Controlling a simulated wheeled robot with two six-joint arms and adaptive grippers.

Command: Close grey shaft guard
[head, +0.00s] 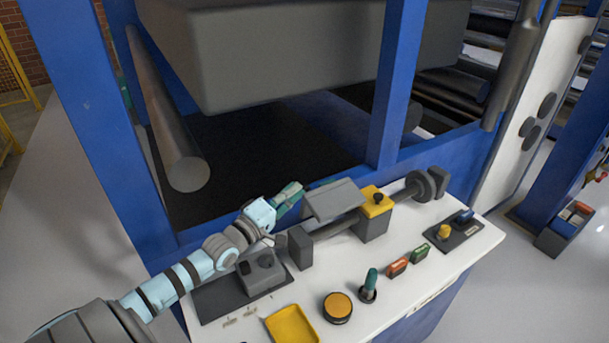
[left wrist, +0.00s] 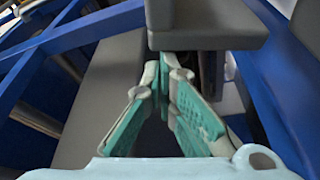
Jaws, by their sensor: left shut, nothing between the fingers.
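The grey shaft guard (head: 334,201) is a bent grey cover on the white console, over a dark shaft (head: 342,225). Its upper plate slopes, and part of the shaft shows below its front edge. My left gripper (head: 297,188) has teal fingers and is just left of the guard. In the left wrist view its fingertips (left wrist: 168,62) are together and hold nothing. A grey block (left wrist: 205,25) shows just beyond the tips there; I cannot tell whether it is the guard, or whether the fingers touch it. My right gripper is not in view.
A grey end block (head: 300,247) stands at the shaft's near end. Buttons, a green-tipped lever (head: 370,284) and a yellow tray (head: 291,325) occupy the console front. A blue post (head: 394,90) rises behind.

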